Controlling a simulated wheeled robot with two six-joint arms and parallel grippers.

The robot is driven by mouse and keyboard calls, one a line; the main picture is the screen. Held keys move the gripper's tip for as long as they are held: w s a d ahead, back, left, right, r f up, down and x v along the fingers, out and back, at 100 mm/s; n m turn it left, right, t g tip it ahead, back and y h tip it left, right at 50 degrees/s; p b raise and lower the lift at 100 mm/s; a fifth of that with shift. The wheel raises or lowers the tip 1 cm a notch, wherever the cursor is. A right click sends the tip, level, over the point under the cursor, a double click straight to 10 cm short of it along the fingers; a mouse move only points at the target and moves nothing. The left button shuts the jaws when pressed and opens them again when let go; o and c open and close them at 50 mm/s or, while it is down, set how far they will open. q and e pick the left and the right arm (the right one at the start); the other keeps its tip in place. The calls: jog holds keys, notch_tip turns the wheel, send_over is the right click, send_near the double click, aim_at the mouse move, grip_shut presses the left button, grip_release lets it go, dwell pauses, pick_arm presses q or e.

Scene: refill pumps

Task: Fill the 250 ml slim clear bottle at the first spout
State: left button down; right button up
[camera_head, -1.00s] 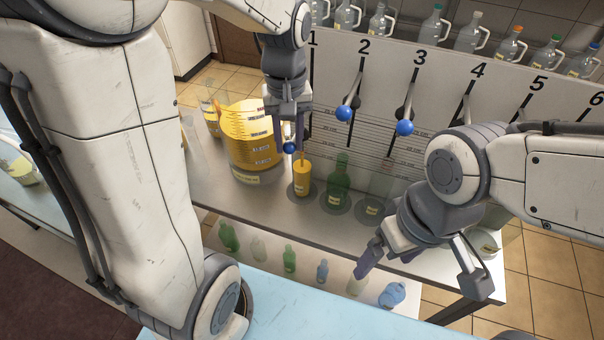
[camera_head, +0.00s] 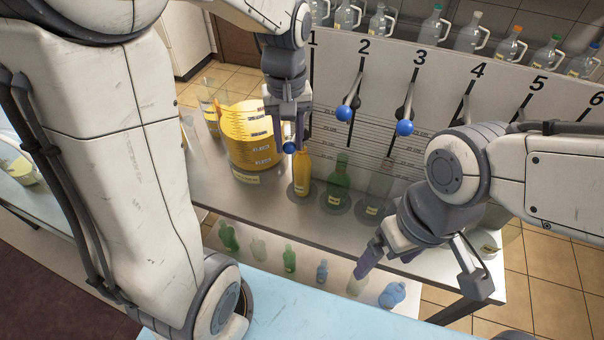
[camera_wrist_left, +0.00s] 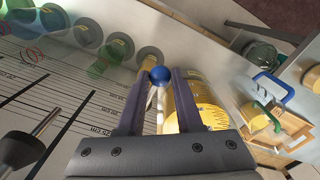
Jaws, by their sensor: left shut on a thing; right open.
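The slim clear bottle (camera_head: 302,176) stands upright on a round base under the first spout, below the number 1. Yellow liquid fills it up into the narrow neck. My left gripper (camera_head: 290,142) is shut on the blue ball knob (camera_head: 289,148) of the first lever, just above and left of the bottle's neck. In the left wrist view the knob (camera_wrist_left: 159,75) sits between the fingertips, and the bottle is mostly hidden behind it. The spout's mouth is hidden by my gripper. My right gripper (camera_head: 415,275) is open and empty at the front of the counter.
A large graduated yellow container (camera_head: 249,135) stands left of the bottle. A green bottle (camera_head: 340,177) and a clear bottle (camera_head: 376,190) stand on bases to the right. Levers with blue knobs (camera_head: 345,114) hang above. Several small bottles (camera_head: 289,258) show lower in front.

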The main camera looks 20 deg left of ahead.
dwell(0.5)
pick_arm(q)
notch_tip(320, 180, up, 11)
jog(key=p, duration=1)
jog(key=shift+r+p, duration=0.15)
jog(key=shift+p, duration=0.15)
jog(key=c, duration=1)
grip_release()
jog(key=shift+r, duration=0.25)
jog(key=o, duration=0.5)
jog(key=shift+f, duration=0.25)
notch_tip(320, 180, up, 18)
jog(key=p, duration=0.5)
jog(key=shift+f, duration=0.2)
